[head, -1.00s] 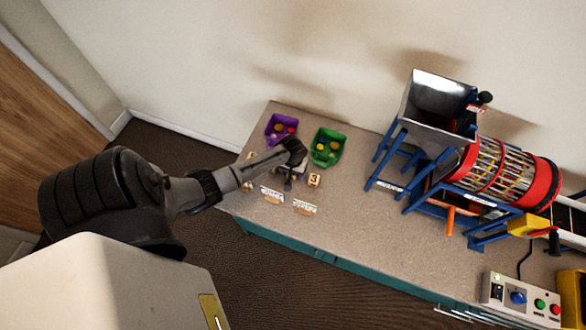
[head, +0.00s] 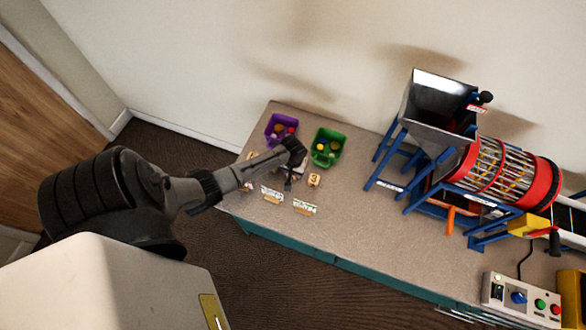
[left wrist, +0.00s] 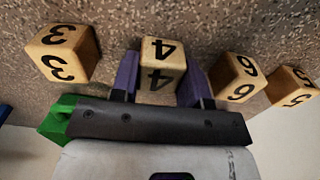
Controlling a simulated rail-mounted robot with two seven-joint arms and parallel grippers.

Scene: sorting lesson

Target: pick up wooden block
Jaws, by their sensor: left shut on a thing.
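A wooden block marked 4 (left wrist: 161,72) sits between the two purple fingers of my left gripper (left wrist: 160,82) in the left wrist view, and the gripper is shut on it. In the head view my left gripper (head: 288,182) is low over the table, and its wrist hides the block. A wooden block marked 3 (left wrist: 64,53) is to the left in the wrist view; in the head view it stands right of the gripper (head: 314,179). Wooden blocks marked 6 (left wrist: 237,77) and 5 (left wrist: 291,88) lie to the right in the wrist view. My right gripper is not in view.
A purple bin (head: 270,137) and a green bin (head: 338,153) with small coloured things stand behind the gripper. Two small cards (head: 271,193) (head: 304,207) stand in front. A hopper (head: 440,105) and red drum machine (head: 500,180) occupy the right. The table (head: 350,235) is bare between.

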